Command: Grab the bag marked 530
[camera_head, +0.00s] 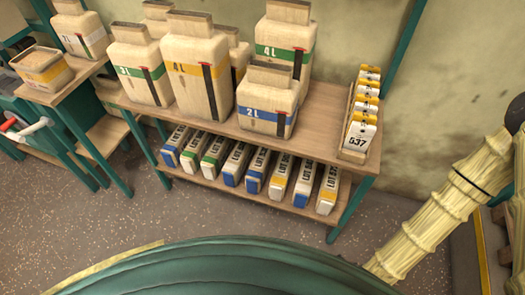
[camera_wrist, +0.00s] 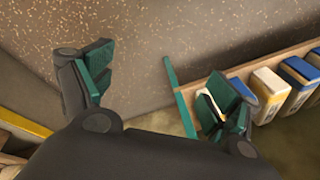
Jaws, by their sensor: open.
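Several small bags lie in a row on the lower shelf of a wooden rack (camera_head: 350,210), with LOT labels on their faces and blue, green or yellow end bands. The digits are too small to read surely, so I cannot tell which bag is marked 530. The rightmost bag (camera_head: 328,190) has a yellow band; a blue-banded bag (camera_head: 303,184) and another yellow-banded bag (camera_head: 281,178) stand to its left. In the wrist view my gripper (camera_wrist: 160,88) is open and empty, above the floor beside the shelf's end. Its right finger partly hides the nearest bag (camera_wrist: 208,103).
Large jug-like containers (camera_head: 200,70) stand on the upper shelf. A holder with tags (camera_head: 359,135), the front one reading 537, sits at its right end. A green post (camera_head: 347,205) stands at the rack's right corner. The floor in front (camera_head: 110,220) is clear.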

